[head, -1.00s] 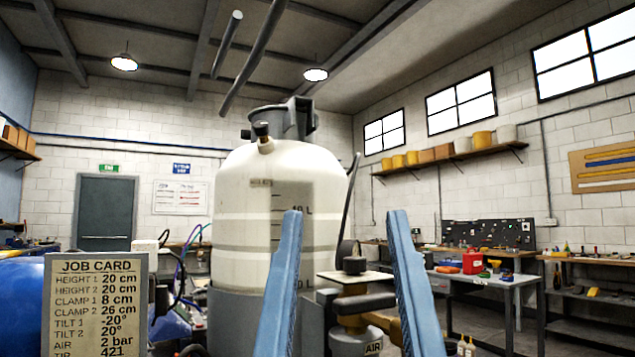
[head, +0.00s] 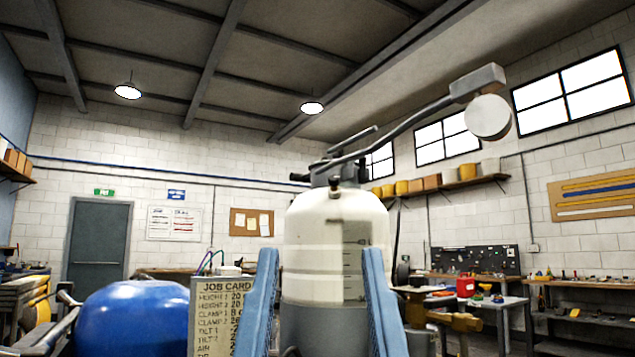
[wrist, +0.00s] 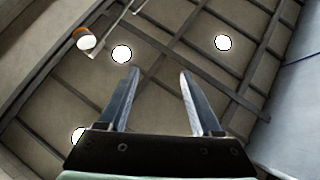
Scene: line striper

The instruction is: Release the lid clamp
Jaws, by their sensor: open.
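The white paint tank (head: 325,235) stands straight ahead in the head view, with a dark lid and clamp fittings (head: 330,175) on its top. A short straight grey bar (head: 352,139) rises from the fittings to the right. A longer bent rod (head: 405,127) also slopes up right from there. My gripper (head: 320,250) is open and empty. Its blue fingers overlap the tank's body in the picture, below the lid. In the wrist view the open fingers (wrist: 160,72) point at the ceiling, and neither tank nor lid can be made out there.
The long rod ends at a grey block (head: 478,82) and a pale disc (head: 487,117). A job card (head: 212,310) stands left of the gripper, beside a blue rounded body (head: 140,315). Brass fittings (head: 455,320) sit at the right. Open air surrounds the lid.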

